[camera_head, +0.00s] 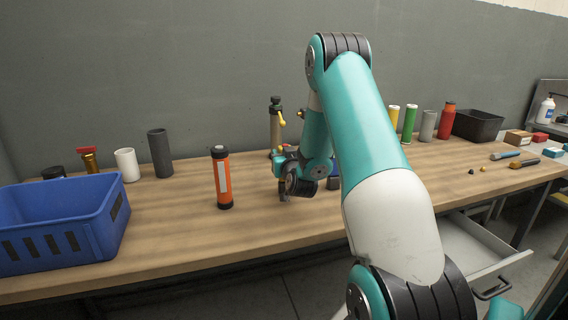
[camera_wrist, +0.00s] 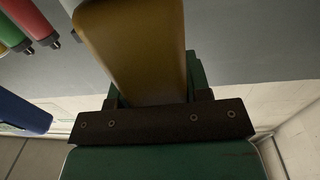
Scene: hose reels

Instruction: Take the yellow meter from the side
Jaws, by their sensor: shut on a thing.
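The yellow meter shows in the wrist view as a large mustard-yellow body (camera_wrist: 135,45), close to the camera. My gripper (camera_wrist: 155,95) is shut on it, with green and dark jaw parts at its lower end. In the head view my gripper (camera_head: 297,180) is low over the middle of the workbench, partly behind my own arm. I cannot make out the meter there; my gripper and arm seem to hide it. Whether it still touches the bench cannot be told.
The wooden workbench (camera_head: 270,222) holds an orange cylinder (camera_head: 222,178) left of my gripper and a blue crate (camera_head: 60,232) at far left. A dark bottle with a yellow lever (camera_head: 276,125) stands behind. Several cylinders stand at right. An open drawer (camera_head: 470,245) juts out below. Bench front-centre is clear.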

